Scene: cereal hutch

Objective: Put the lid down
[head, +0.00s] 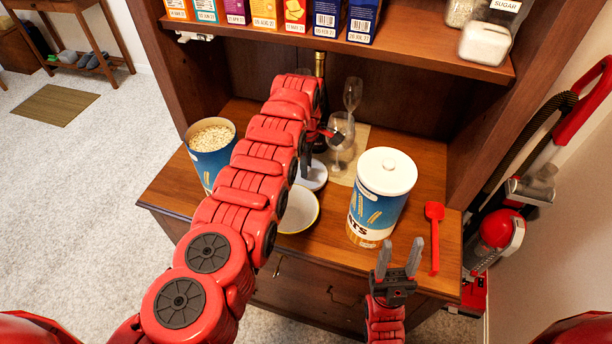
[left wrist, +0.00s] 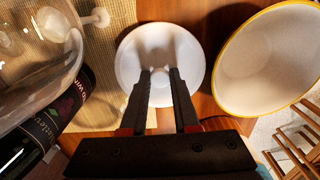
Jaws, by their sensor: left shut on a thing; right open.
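The round white lid (head: 316,178) is over the hutch counter, just behind the white bowl. It also shows in the left wrist view (left wrist: 185,72), with its knob between the fingertips. My left gripper (head: 306,170) points down and is shut on the lid's knob. I cannot tell whether the lid touches the counter. An open blue canister (head: 204,165) full of oats stands at the left of the counter. A second blue oats canister (head: 377,212) at the right has its own white lid on. My right gripper (head: 400,258) is open and empty in front of the counter.
A yellow-rimmed white bowl (head: 298,212) sits beside the lid. Wine glasses (head: 341,130) and a dark bottle (head: 320,75) stand behind. A red scoop (head: 434,225) lies at the right. The shelf (head: 400,52) with boxes and jars overhangs the back.

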